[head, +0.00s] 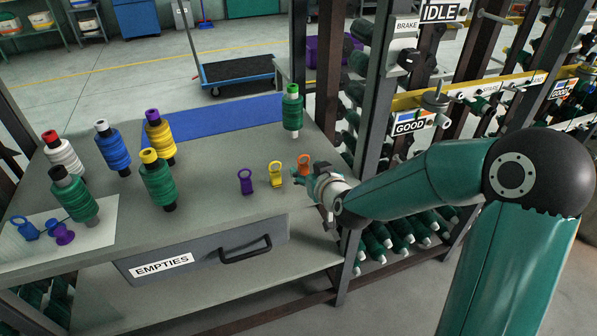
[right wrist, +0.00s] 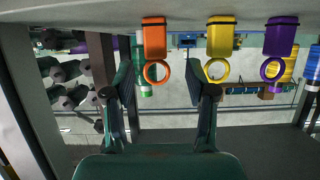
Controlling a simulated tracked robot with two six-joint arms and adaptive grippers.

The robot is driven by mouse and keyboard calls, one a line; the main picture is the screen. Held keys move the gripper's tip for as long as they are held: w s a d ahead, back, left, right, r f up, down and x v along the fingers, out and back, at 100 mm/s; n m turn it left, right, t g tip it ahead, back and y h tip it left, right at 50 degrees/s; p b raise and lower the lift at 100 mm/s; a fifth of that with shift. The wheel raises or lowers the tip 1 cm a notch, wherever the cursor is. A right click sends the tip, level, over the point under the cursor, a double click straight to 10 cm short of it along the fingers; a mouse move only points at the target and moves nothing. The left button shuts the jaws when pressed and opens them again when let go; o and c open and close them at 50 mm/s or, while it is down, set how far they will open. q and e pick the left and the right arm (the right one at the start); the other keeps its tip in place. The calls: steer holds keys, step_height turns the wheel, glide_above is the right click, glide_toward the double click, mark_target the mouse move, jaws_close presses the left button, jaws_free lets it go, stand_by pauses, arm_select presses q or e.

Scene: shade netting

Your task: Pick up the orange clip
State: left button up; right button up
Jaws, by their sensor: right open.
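The orange clip (head: 304,162) stands upright on the grey table near its right end, at the right of a row with a yellow clip (head: 275,173) and a purple clip (head: 246,181). My right gripper (head: 308,179) is open at the orange clip, on its near side, and hides its lower part in the head view. In the right wrist view, which appears upside down, the orange clip (right wrist: 154,38) lines up with the gap between the open fingers (right wrist: 159,75). The yellow clip (right wrist: 220,40) is beyond the other finger. Whether the fingers touch the clip is unclear. My left gripper is not in view.
Several thread spools (head: 158,180) stand on the table's left part, and a green spool (head: 292,112) stands behind the clips. A dark post (head: 372,90) rises just right of the table. A drawer (head: 205,250) marked EMPTIES is below.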

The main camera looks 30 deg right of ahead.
mark_target(305, 168)
steer(key=shift+x, duration=2.7)
steer(key=shift+s+d+f, duration=0.1)
steer(key=shift+d+f, duration=0.05)
steer(key=shift+f, duration=0.05)
steer(key=c, duration=1.1)
